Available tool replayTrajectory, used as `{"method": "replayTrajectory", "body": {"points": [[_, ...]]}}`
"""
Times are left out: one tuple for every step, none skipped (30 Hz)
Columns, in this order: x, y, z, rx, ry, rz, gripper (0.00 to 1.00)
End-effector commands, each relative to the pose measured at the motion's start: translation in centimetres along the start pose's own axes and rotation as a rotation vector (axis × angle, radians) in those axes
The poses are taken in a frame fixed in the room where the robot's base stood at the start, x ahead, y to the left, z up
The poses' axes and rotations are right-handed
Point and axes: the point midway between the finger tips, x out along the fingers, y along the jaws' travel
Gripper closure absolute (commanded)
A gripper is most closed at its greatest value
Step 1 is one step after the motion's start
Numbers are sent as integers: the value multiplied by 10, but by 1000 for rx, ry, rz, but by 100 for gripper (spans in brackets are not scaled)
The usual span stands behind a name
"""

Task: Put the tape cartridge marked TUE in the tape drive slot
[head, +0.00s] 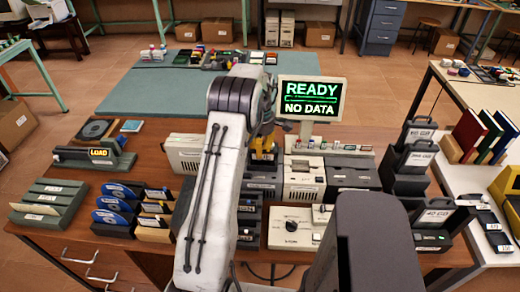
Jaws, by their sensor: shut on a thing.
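My gripper (263,143) is partly hidden behind my own pale arm. It is at the back of the table, low over a row of desktop units. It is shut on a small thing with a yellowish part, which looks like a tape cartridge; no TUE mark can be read. A dark unit (262,184) stands just below it, beside a cream unit (304,180) and a dark grey unit (350,174). I cannot tell which has the tape drive slot, or whether the held thing touches a unit. A screen (311,99) behind reads READY and NO DATA.
Disk holders (118,203) and a green rack (48,201) stand at left, near a LOAD device (97,154). A cream switch box (296,228) is in front. Dark carriers (410,165) stand at right. A teal mat (140,92) lies behind.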

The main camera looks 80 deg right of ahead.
Motion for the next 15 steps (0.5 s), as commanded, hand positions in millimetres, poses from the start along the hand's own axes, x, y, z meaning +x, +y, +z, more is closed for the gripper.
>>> {"method": "replayTrajectory", "body": {"points": [[3, 0, 0, 0, 0, -1, 100], [4, 0, 0, 0, 0, -1, 100], [5, 0, 0, 0, 0, -1, 100], [6, 0, 0, 0, 0, -1, 100], [8, 0, 0, 0, 0, -1, 100], [9, 0, 0, 0, 0, -1, 100], [11, 0, 0, 0, 0, -1, 100], [12, 0, 0, 0, 0, -1, 100], [13, 0, 0, 0, 0, -1, 100], [15, 1, 0, 0, 0, -1, 100], [16, 1, 0, 0, 0, -1, 100], [17, 1, 0, 0, 0, 0, 100], [18, 1, 0, 0, 0, 0, 100], [20, 1, 0, 0, 0, 0, 100], [21, 1, 0, 0, 0, 0, 100]]}}
